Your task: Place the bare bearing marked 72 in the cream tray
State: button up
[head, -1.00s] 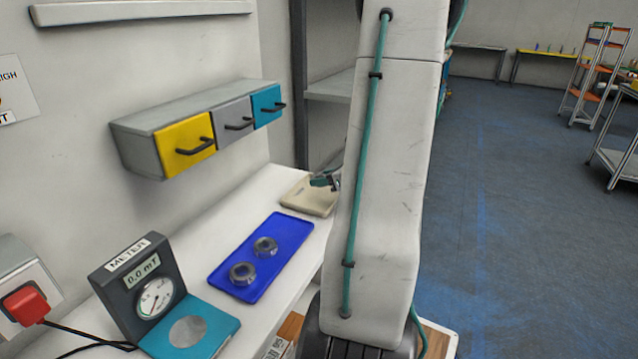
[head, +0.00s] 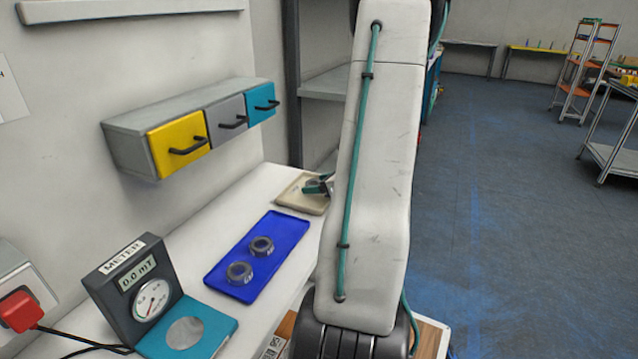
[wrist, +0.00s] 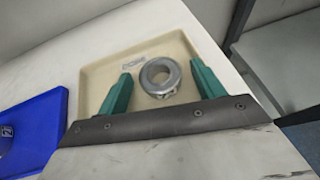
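The cream tray (head: 290,198) stands at the far end of the white bench. In the wrist view, a grey metal ring bearing (wrist: 145,77) shows over the inside of the cream tray (wrist: 92,92), between my fingers; no number can be read on it. My gripper (wrist: 163,84) has its two teal fingers spread, with a gap on each side of the bearing. In the head view, my gripper (head: 320,187) is over the tray, partly hidden behind my arm. I cannot tell the exact height of the fingers above the tray floor.
A blue tray (head: 222,271) with two ring bearings (head: 240,271) lies nearer on the bench. A meter (head: 135,285) with a teal plate stands in front of it. Wall drawers (head: 180,150) in yellow, grey and teal hang above the bench.

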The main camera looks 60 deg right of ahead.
jog(key=shift+r, duration=0.25)
jog(key=v, duration=1.2)
jog(key=w+a+r+n+g+y, duration=0.2)
jog(key=w+a+n+y, duration=0.15)
jog(key=a+n, duration=0.4)
jog(key=w+a+r+n+g+y, duration=0.2)
jog(key=w+a+r+n, duration=0.15)
jog(key=a, duration=0.65)
jog(key=w+a+r+n+g+y, duration=0.2)
jog(key=w+a+n, duration=0.35)
jog(key=a, duration=0.35)
jog(key=s+a+r+n+g+h, duration=0.2)
jog(key=s+a+n+h, duration=0.1)
jog(key=s+a+n, duration=0.3)
jog(key=s+a+r+n+g+h, duration=0.2)
jog(key=s+a+n, duration=0.4)
jog(key=a+n, duration=0.4)
jog(key=shift+s+a+n+g+h, duration=0.15)
jog(key=shift+n+g+h, duration=0.5)
jog(key=shift+n, duration=1.7)
